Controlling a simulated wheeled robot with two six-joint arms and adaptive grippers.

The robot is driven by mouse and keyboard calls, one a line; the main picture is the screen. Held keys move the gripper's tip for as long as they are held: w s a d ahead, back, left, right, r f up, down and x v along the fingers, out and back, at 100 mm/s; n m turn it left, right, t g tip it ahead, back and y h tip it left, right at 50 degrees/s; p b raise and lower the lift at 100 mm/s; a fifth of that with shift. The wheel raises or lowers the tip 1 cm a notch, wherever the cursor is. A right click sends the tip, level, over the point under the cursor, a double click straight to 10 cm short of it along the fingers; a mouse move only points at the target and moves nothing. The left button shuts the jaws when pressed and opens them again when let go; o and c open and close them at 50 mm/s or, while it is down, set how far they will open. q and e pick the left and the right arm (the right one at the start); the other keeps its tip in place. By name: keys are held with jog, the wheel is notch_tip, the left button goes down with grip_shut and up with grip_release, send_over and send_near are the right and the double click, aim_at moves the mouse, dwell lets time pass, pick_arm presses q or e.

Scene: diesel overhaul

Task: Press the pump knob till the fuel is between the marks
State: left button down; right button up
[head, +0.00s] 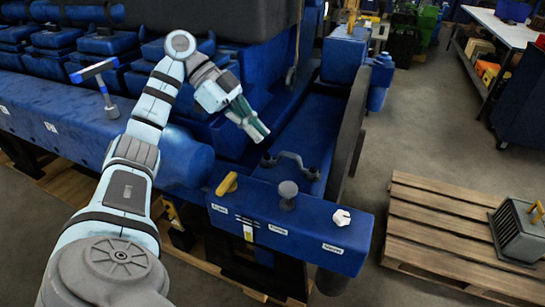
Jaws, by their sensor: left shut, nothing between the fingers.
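The blue control box (310,237) at the engine's near end carries three controls with small labels too blurred to read. A grey round-topped knob (287,189) stands upright in its middle and looks like the pump knob. A yellow lever (227,184) is to its left, and a white knob (341,217) is at the right. A small pale and yellow strip (248,232) on the front face may be the fuel gauge; its level and marks are too small to make out. My left gripper (262,132) is shut and empty, above and behind the grey knob, apart from it. My right gripper is out of view.
A dark handle-like bracket (290,160) stands on the engine between my gripper and the box. The blue engine fills the left and back. A wooden pallet (440,235) with a grey caged unit (518,232) lies at the right. Floor beyond it is clear.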

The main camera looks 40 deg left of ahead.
aim_at(285, 187)
pick_arm(q)
jog(key=b+x, duration=0.1)
jog(key=x, duration=0.2)
jog(key=b+x, duration=0.1)
jog(key=x, duration=0.2)
jog(key=b+x, duration=0.1)
jog(key=x, duration=0.2)
jog(key=shift+w+a+f+b, duration=0.1)
jog(key=shift+w+b, duration=0.2)
jog(key=shift+b, duration=0.1)
jog(key=f, duration=0.1)
jog(key=f+b, duration=0.1)
jog(key=f, duration=0.1)
jog(key=shift+d+f, duration=0.3)
jog(key=shift+d, duration=0.05)
jog(key=shift+a+f, duration=0.1)
jog(key=shift+f, duration=0.3)
jog(key=shift+f, duration=1.8)
